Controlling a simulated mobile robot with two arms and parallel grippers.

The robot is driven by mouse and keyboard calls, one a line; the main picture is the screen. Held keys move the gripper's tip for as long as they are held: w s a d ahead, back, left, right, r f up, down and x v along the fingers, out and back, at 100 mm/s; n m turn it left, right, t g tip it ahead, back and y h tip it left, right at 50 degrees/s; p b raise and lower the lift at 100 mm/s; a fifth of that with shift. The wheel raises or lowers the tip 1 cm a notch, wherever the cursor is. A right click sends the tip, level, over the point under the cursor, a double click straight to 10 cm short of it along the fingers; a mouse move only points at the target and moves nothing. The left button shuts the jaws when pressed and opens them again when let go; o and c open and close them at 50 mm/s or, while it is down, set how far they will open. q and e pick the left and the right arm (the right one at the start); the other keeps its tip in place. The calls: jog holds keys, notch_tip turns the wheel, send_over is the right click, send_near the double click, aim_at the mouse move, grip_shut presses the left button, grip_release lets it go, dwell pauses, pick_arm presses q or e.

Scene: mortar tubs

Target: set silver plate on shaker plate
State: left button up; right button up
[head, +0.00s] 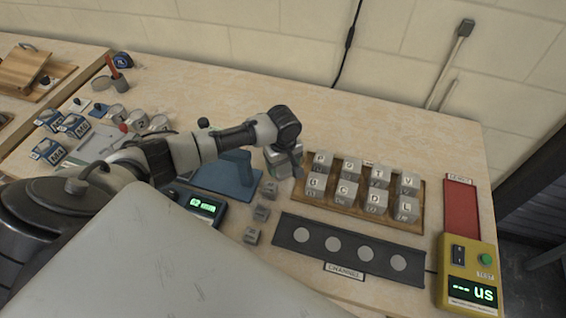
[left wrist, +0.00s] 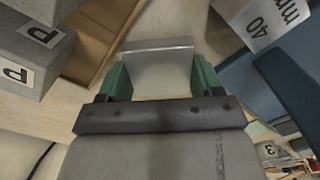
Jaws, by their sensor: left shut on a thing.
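My left gripper (head: 289,163) points down behind the small grey cubes, just left of the wooden tray of lettered blocks. In the left wrist view its green fingers (left wrist: 160,78) are shut on a silver plate (left wrist: 162,70), a flat pale metal piece. In the head view the held plate is too hidden by the gripper to make out. A blue base with an upright (head: 232,172) stands just left of the gripper; it may be the shaker plate, but no label shows. Blue surfaces also show at the right of the wrist view (left wrist: 290,92). My right gripper is not in view.
A wooden tray (head: 418,226) of lettered grey blocks stands to the right. A black strip (head: 350,252) with pale discs lies in front. Small grey cubes (head: 262,212) and a display box (head: 204,207) stand nearby. A yellow meter (head: 468,270) stands at far right. The back of the table is clear.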

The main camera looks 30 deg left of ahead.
pick_arm(q)
jog(key=shift+f, duration=0.1)
jog(key=o, duration=0.7)
